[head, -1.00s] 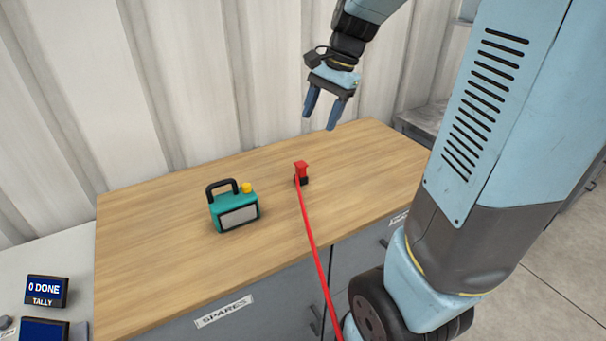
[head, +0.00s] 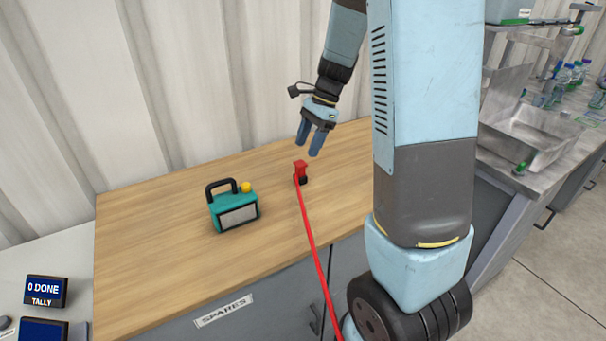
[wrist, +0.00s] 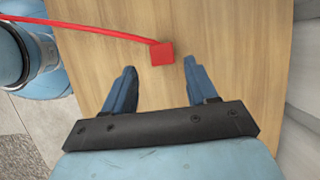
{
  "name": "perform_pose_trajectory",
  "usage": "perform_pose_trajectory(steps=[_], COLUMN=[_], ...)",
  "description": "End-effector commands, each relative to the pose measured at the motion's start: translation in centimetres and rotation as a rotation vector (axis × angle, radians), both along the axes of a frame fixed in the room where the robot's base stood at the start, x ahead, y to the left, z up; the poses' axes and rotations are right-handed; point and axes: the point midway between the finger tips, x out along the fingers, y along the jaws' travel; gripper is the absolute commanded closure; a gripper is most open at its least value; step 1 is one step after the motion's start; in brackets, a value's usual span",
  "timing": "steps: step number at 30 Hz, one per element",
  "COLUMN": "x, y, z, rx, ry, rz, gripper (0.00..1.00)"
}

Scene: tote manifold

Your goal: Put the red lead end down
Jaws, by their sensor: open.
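The red lead end (head: 300,167) stands upright on the wooden bench top (head: 150,245), with a black part at its base. Its red cable (head: 312,240) runs down over the bench's front edge. My gripper (head: 308,148) is open and empty, pointing down above and slightly behind the lead end. In the wrist view the red end (wrist: 162,54) lies just beyond the tips of my open gripper (wrist: 160,66), roughly between them, and nothing is between the fingers. The cable leaves it to the left.
A teal device (head: 235,208) with a black handle and yellow knob stands left of the lead end. A tally display (head: 46,290) reads "0 DONE" at the far left. A metal sink counter (head: 530,130) with bottles is at the right. The bench's left side is clear.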

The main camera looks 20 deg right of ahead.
Motion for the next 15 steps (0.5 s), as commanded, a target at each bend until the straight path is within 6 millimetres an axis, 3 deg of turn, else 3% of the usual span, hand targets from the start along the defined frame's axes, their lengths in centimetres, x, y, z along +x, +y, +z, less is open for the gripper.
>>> perform_pose_trajectory(steps=[3, 15], x=[-0.1, -0.1], y=[0.6, 1.3], z=[-1.6, -3.9], rx=[0.001, -0.001], ry=[0.002, 0.003], rz=[0.001, 0.001], gripper=[0.43, 0.43])
